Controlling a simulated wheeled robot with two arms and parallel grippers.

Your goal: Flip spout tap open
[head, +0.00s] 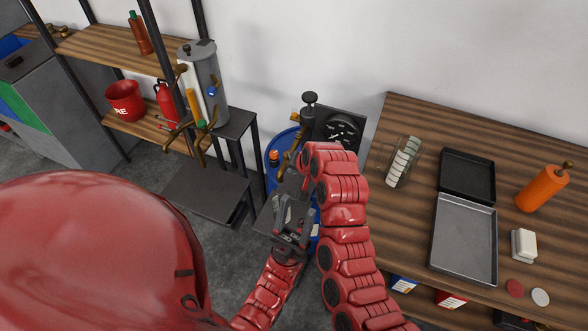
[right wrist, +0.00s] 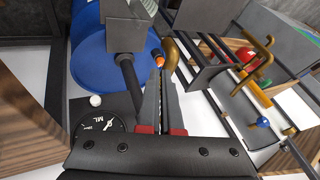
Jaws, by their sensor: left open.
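A brass curved spout (head: 290,158) stands on the dark post of a pump (head: 309,115) over a blue drum (head: 276,178). In the right wrist view the brass piece (right wrist: 170,58) is at the tips of my right gripper (right wrist: 162,75). Its fingers are close together with nothing visible between them; whether they touch the brass is unclear. In the head view my right arm hides the right fingertips and part of the pump. My left gripper (head: 290,212) is open, below the spout and near the drum, with nothing seen in it.
A dial gauge (head: 343,132) is beside the pump. A grey cylinder (head: 203,80) with brass fittings stands on a black stand to the left. The wooden table (head: 405,225) at right holds trays (head: 462,240) and an orange bottle (head: 541,188). Shelves are at left.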

